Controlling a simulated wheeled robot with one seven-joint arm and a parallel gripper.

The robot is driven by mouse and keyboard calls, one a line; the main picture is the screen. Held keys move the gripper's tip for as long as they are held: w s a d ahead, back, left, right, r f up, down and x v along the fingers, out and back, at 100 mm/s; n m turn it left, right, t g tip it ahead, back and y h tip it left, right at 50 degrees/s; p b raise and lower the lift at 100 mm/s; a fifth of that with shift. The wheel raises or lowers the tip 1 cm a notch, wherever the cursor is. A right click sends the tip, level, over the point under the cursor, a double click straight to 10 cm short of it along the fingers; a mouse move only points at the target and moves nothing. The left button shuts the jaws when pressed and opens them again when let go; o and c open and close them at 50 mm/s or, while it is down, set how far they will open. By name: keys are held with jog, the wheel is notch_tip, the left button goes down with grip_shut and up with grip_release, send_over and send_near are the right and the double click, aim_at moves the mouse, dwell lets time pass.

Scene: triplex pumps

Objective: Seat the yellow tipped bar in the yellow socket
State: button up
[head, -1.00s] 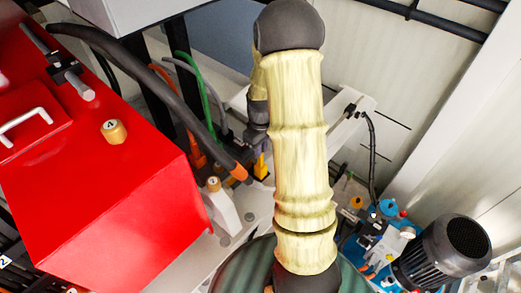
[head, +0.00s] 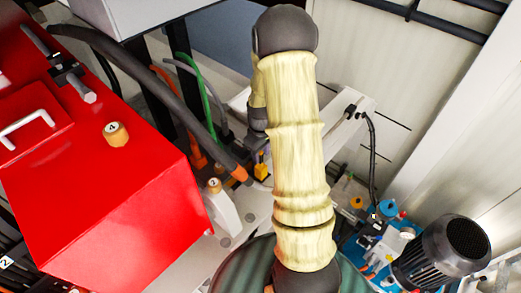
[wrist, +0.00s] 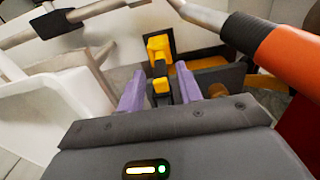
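In the wrist view my gripper (wrist: 160,76) has two purple fingers standing apart. A short dark bar with a yellow end (wrist: 160,86) lies between them, and a small gap shows on its left side. Whether it touches the right finger is unclear. Just beyond the fingertips is a yellow block-like part in a dark frame (wrist: 158,46), seemingly the yellow socket. Bar and socket overlap in this view, so their contact cannot be told. In the head view a small yellow part (head: 262,172) shows below my wrist; my arm hides most of my gripper.
A thick dark hose with an orange end (wrist: 285,50) passes close on the right in the wrist view. The red housing (head: 110,170) fills the left of the head view. A blue pump with a dark motor (head: 445,255) stands at lower right.

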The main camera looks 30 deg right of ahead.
notch_tip(320, 180, up, 12)
jog(key=b, duration=0.3)
jog(key=shift+r, duration=0.15)
dwell(0.9)
